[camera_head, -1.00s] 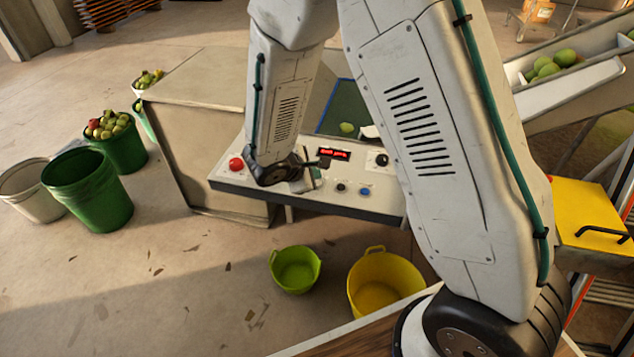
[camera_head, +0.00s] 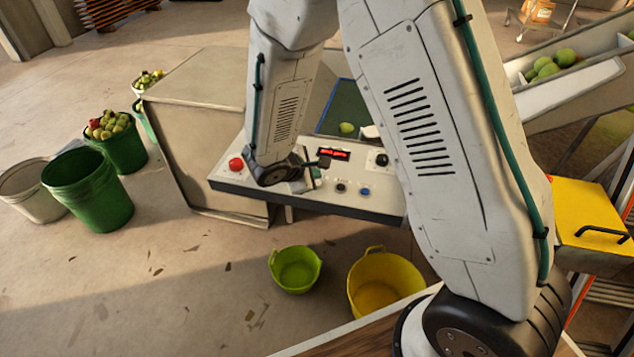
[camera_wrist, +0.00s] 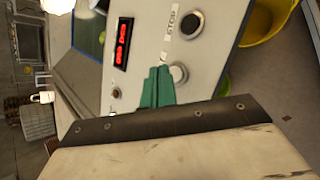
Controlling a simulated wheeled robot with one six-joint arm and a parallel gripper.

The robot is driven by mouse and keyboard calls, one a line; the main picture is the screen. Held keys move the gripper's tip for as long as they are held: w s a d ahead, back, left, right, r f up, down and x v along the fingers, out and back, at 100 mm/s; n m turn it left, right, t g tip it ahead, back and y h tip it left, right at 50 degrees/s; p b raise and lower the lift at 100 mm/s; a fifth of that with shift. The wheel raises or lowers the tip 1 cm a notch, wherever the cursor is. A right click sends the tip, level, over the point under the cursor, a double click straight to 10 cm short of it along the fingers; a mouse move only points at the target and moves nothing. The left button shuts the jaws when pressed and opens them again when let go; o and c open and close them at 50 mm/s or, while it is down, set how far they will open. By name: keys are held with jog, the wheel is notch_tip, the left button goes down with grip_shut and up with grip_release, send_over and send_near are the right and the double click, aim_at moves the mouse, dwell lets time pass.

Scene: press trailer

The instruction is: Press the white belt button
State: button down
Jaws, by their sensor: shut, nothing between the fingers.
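The control panel (camera_head: 290,190) stands beyond my arm, with a red display (camera_head: 333,153). In the wrist view, a pale round button with a metal rim (camera_wrist: 179,73) lies just right of my gripper's green fingertips (camera_wrist: 160,70). A dark button (camera_wrist: 191,23) labelled STOP sits above it. My gripper is shut and empty, close over the panel. Its fingers partly cover the label beside the pale button. I cannot tell whether they touch the panel.
The panel also carries a red button (camera_head: 236,164), a black knob (camera_head: 382,160) and a blue button (camera_head: 364,191). A green tub (camera_head: 295,268) and a yellow tub (camera_head: 378,285) stand on the floor below. A conveyor with green fruit (camera_head: 565,57) is at upper right.

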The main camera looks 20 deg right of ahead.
jog(key=shift+f, duration=0.1)
jog(key=shift+f, duration=0.35)
